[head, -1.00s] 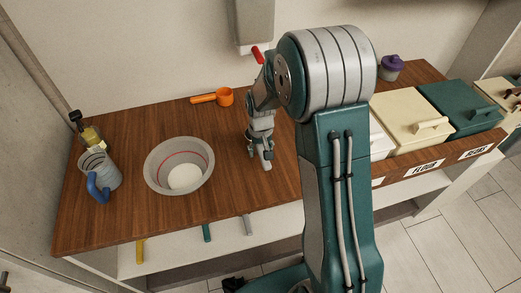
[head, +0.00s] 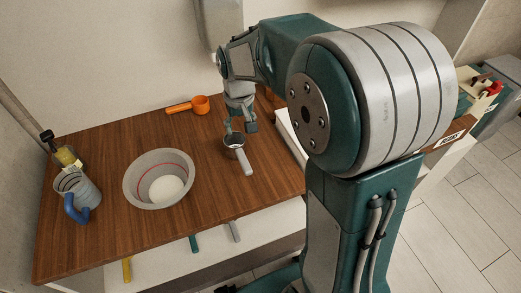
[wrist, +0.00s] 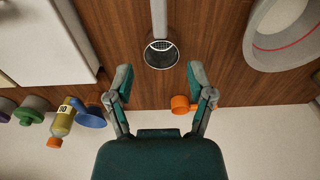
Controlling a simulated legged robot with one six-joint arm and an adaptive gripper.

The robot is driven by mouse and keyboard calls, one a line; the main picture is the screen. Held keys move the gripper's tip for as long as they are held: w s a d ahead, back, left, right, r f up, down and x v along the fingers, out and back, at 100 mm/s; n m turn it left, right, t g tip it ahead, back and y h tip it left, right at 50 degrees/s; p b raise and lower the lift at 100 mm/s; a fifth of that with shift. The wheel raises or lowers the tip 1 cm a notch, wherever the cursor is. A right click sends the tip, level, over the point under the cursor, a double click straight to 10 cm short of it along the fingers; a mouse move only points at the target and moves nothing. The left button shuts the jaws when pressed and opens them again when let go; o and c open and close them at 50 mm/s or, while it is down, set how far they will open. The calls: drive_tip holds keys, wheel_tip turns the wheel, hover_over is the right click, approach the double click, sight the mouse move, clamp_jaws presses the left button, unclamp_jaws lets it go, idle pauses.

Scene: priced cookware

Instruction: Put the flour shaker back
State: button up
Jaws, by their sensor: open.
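A small round metal cup with a dark mesh and a long grey handle (head: 235,144) rests on the wooden counter, right of the bowl; it looks like the flour shaker. Its handle points toward the counter's front edge. It also shows in the wrist view (wrist: 161,55), just beyond my fingertips. My gripper (head: 241,128) is open, empty and above and behind the cup in the head view. In the wrist view, the two fingers of my gripper (wrist: 160,78) stand wide apart with nothing between them.
A grey bowl (head: 134,185) with white contents, a blue-handled jug (head: 76,194) and a yellow bottle (head: 65,157) stand left. An orange scoop (head: 200,105) lies at the back. A white bin (wrist: 45,40) borders the right side; my arm hides much of that side.

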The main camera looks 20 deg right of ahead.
drive_tip(key=s+r+t, duration=0.2)
drive_tip(key=s+r, duration=0.2)
drive_tip(key=s, duration=0.6)
drive_tip(key=s+r+t, duration=0.3)
drive_tip(key=s+r, duration=0.2)
drive_tip(key=s, duration=0.6)
